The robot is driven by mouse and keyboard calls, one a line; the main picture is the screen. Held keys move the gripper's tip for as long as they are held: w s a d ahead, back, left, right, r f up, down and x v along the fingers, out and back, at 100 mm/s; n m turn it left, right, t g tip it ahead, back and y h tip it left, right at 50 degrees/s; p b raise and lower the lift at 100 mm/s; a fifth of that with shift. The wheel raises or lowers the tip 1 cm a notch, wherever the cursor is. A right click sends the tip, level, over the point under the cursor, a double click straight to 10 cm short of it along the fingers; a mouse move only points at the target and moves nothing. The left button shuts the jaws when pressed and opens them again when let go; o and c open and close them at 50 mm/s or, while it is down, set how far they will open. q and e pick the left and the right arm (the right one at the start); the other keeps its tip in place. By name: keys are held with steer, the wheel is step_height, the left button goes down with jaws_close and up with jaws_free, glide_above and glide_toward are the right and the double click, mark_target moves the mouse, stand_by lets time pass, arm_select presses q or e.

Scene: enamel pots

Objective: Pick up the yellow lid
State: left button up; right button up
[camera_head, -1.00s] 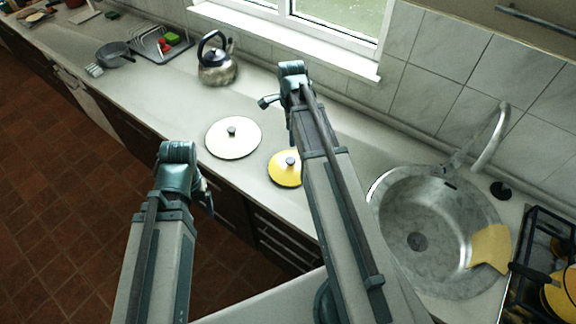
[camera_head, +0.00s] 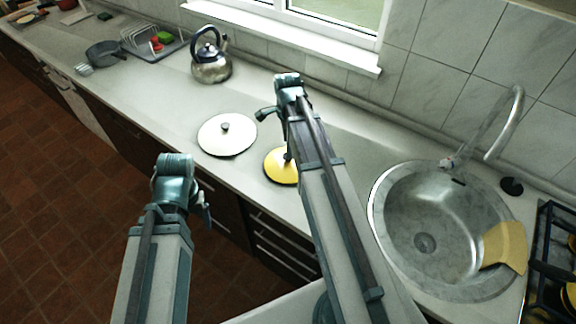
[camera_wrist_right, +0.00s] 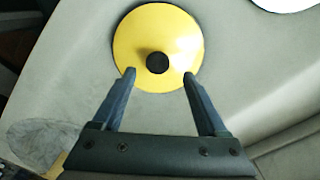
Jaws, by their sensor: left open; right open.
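The yellow lid (camera_head: 275,168) lies on the counter, partly hidden by my right arm in the head view. In the right wrist view the yellow lid (camera_wrist_right: 175,30) shows whole, with a round black knob (camera_wrist_right: 157,62). My right gripper (camera_wrist_right: 159,75) is open and empty. Its fingertips overlap the lid's near edge in the picture, one on each side just short of the knob; its height above the lid cannot be told. My left gripper (camera_head: 206,212) is open and empty in front of the counter's edge, well away from the lid.
A white lid (camera_head: 225,136) lies on the counter left of the yellow one. A kettle (camera_head: 211,62) stands farther back. The sink (camera_head: 425,240) with a yellow cloth-like piece (camera_head: 504,247) on its rim is to the right. The tiled wall and window sill bound the counter's back.

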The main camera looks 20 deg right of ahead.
mark_target(288, 161)
step_height(288, 161, down, 5)
steer(key=b, duration=0.5)
steer(key=shift+s+f, duration=0.1)
steer(key=shift+s, duration=0.05)
steer(key=shift+c, duration=0.2)
jaws_close()
